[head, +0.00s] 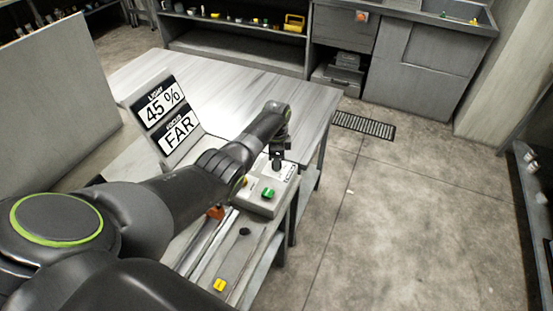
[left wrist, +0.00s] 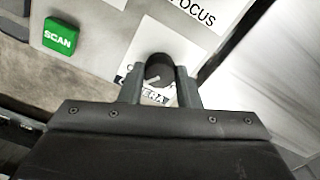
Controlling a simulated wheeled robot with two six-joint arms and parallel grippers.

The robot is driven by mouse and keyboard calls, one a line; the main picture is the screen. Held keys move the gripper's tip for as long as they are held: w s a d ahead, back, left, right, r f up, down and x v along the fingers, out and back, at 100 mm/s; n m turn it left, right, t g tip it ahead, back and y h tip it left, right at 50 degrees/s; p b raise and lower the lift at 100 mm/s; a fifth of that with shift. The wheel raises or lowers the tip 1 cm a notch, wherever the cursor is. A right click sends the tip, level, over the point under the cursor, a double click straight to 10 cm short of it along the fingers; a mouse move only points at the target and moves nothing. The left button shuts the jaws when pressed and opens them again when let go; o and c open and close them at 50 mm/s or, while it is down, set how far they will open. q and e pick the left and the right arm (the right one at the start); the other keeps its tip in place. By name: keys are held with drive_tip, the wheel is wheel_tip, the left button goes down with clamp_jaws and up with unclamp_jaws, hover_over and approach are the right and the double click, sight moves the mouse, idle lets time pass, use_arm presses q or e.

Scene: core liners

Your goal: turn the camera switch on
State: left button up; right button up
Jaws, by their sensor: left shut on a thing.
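The camera switch (left wrist: 160,72) is a dark round knob with a pale pointer line, on a white plate whose partly covered label ends in "ERA". My left gripper (left wrist: 160,88) has one finger on each side of the knob and is shut on it. In the head view, my left gripper (head: 277,158) reaches down onto the grey control box (head: 262,208) at the table's right edge. The label is partly hidden by the fingers and knob, so I cannot read the switch's setting. My right gripper is not in view.
A green SCAN button (left wrist: 60,36) sits beside the switch; it also shows in the head view (head: 268,193). A display (head: 165,115) reads LIGHT 45 % and FOCUS FAR. A yellow block (head: 219,285) lies nearer me. The table's back (head: 225,75) is clear.

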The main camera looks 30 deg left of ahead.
use_arm(q)
drive_tip(key=shift+r+m, duration=0.1)
drive_tip(key=shift+m, duration=0.8)
drive_tip(key=shift+w, duration=0.1)
drive_tip(key=o, duration=1)
drive_tip(key=shift+r, duration=0.6)
wheel_tip(320, 180, up, 16)
drive_tip(key=shift+r+b, duration=0.1)
drive_tip(key=shift+b, duration=0.7)
